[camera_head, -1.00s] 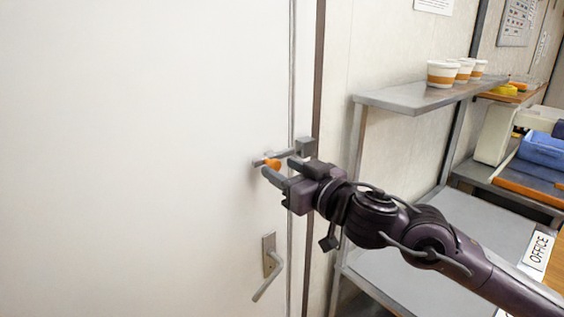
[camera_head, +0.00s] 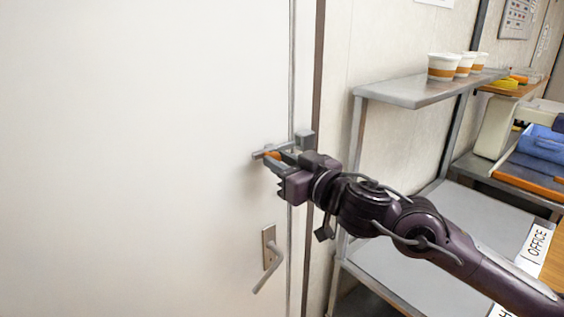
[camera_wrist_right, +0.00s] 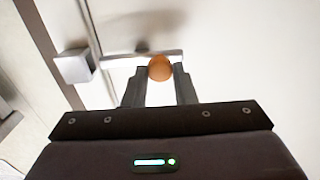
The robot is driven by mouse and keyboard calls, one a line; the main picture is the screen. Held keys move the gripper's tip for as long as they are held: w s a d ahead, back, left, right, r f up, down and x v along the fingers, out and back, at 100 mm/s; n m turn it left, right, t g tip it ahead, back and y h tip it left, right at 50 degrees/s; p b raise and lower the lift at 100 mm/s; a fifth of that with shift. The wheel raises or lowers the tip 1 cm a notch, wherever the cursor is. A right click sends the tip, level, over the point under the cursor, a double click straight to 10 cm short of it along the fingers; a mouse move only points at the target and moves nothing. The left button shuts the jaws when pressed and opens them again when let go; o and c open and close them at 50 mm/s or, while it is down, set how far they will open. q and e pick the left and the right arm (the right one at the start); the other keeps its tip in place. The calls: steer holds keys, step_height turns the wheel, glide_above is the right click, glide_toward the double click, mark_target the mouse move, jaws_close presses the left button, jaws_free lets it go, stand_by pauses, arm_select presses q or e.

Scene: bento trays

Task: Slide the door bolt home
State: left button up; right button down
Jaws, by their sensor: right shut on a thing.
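The door bolt is a grey bar (camera_head: 259,154) on the white door (camera_head: 140,150), with an orange knob (camera_head: 270,155). It also shows in the right wrist view as a bar (camera_wrist_right: 120,62) and a round orange knob (camera_wrist_right: 160,68). The grey keeper block (camera_head: 305,139) stands to the right, by the door's edge; it shows at the left in the wrist view (camera_wrist_right: 74,66). The bar's end lies close to the block; I cannot tell whether it enters it. My right gripper (camera_head: 273,158) is shut on the knob, fingertips either side. My left gripper is out of view.
A door handle (camera_head: 268,248) sits below the bolt. To the right, a metal shelf (camera_head: 400,93) carries several white and orange cups (camera_head: 442,67). A blue crate (camera_head: 541,145) stands farther right. Open wall lies between door frame and shelf.

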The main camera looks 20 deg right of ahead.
steer(key=d, duration=0.2)
steer(key=w+d, duration=0.1)
steer(key=d, duration=0.1)
steer(key=shift+w, duration=0.15)
steer(key=c, duration=1.2)
jaws_free()
steer(key=shift+a, duration=0.1)
steer(key=b, duration=0.5)
glide_toward(282, 148)
steer(key=s, duration=0.2)
steer(key=shift+s+d+b, duration=0.35)
steer(key=shift+d+b, duration=0.15)
steer(key=shift+b, duration=0.1)
